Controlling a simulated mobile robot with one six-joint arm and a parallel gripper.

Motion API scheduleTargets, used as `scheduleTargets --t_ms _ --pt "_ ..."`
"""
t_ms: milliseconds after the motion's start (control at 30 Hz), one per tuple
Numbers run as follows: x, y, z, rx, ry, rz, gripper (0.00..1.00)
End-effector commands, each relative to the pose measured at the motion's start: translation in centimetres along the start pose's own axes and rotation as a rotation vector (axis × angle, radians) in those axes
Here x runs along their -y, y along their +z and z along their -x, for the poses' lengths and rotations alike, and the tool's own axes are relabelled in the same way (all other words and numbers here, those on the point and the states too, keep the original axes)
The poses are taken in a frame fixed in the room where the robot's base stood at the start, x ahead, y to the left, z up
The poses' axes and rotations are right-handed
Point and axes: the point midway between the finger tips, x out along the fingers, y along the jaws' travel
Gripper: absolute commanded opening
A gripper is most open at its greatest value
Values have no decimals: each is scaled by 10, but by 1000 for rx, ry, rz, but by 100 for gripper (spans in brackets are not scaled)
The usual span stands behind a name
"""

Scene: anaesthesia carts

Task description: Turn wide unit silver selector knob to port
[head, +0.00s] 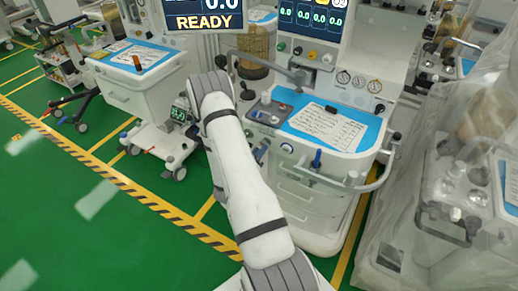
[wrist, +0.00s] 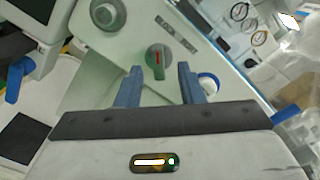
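In the wrist view, a grey selector knob (wrist: 158,54) with a red line and a green side sits on a pale panel. A larger round silver-grey knob (wrist: 107,14) is on the same panel at the upper left. I cannot tell for sure which one the task names. My gripper (wrist: 158,70) is open, its two blue fingers on either side of the smaller knob's near end, with nothing held. Contact cannot be told. In the head view the central white cart (head: 310,195) with a blue top stands beyond my arm; my gripper is not clearly visible there.
A blue lever (wrist: 12,82) is at the wrist view's left, and a white round fitting (wrist: 208,82) lies right of the fingers. Another cart (head: 135,95) stands left, and a plastic-covered unit (head: 440,190) stands close on the right. Green floor is clear at lower left.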

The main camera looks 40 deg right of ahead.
Motion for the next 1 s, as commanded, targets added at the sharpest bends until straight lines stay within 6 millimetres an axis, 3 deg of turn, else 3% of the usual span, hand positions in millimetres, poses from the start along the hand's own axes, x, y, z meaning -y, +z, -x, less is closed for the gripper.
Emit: scheduleTargets --t_ms 200,467,900,1000 --pt "1 0 -19 -2 -1 0 35" --pt "0 0 -21 -2 -1 0 35" --pt "1 0 -21 -2 -2 0 0" --pt "1 0 -21 -2 -3 0 0"
